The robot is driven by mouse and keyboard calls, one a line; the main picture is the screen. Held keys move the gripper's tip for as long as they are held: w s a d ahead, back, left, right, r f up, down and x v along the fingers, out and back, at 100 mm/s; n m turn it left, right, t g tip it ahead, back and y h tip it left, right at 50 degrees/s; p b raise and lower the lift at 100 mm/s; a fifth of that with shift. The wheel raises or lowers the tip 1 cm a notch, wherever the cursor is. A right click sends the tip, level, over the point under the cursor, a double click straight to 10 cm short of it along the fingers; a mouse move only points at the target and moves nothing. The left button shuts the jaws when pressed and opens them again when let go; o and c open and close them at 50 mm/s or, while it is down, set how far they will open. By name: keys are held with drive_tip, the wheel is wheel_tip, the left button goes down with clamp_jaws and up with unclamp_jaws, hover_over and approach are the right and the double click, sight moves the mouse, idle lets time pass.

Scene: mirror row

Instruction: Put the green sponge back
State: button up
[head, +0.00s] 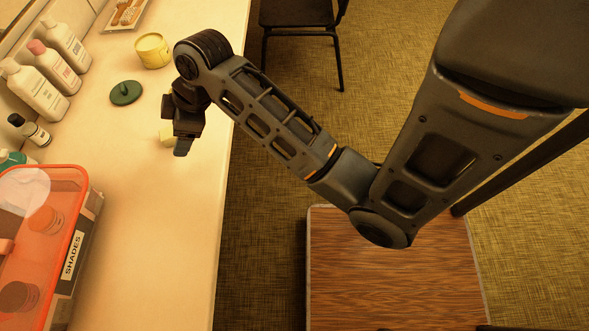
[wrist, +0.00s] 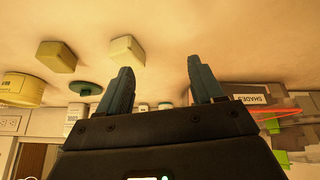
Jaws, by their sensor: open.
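My gripper (head: 182,138) is over the pale counter (head: 175,230). In the wrist view its jaws (wrist: 160,70) are open, with nothing between them. A pale yellow block (head: 166,135) lies on the counter beside the fingers, partly hidden by the gripper in the head view. The wrist view shows two such blocks, a lighter one (wrist: 127,48) near the left fingertip and a darker one (wrist: 57,57) farther left. I cannot tell which, if either, is the green sponge. Bright green patches (wrist: 272,126) near the red edge are too small to identify.
A yellow tub (head: 153,50) and a round green lid (head: 125,92) stand behind the gripper. Several bottles (head: 38,90) line the wall. An orange-red bin (head: 80,205) and a SHADES box (head: 72,255) stand front left. The near counter is clear.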

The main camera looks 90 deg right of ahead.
drive_tip(key=shift+m+t+h, duration=0.6)
drive_tip(key=shift+m+t, duration=0.2)
drive_tip(key=shift+t, duration=0.1)
drive_tip(key=s+a+f, duration=0.1)
drive_tip(key=a, duration=0.1)
drive_tip(key=s+a+f, duration=0.1)
drive_tip(key=s+a, duration=0.1)
drive_tip(key=s+a+f, duration=0.1)
drive_tip(key=s+a, duration=0.1)
drive_tip(key=a, duration=0.1)
drive_tip(key=shift+s+f, duration=0.15)
drive_tip(key=shift+s, duration=0.1)
drive_tip(key=s+a+r+t, duration=0.3)
drive_tip(key=s+a+r, duration=0.1)
drive_tip(key=s+r, duration=0.4)
drive_tip(key=s+a+r+m+t, duration=0.1)
drive_tip(key=s+a+r+t, duration=0.3)
drive_tip(key=s+r, duration=0.3)
drive_tip(key=s+a, duration=0.1)
drive_tip(key=s, duration=0.3)
drive_tip(key=shift+a+r+y, duration=0.2)
drive_tip(key=shift+r+y, duration=0.1)
drive_tip(key=shift+r, duration=0.05)
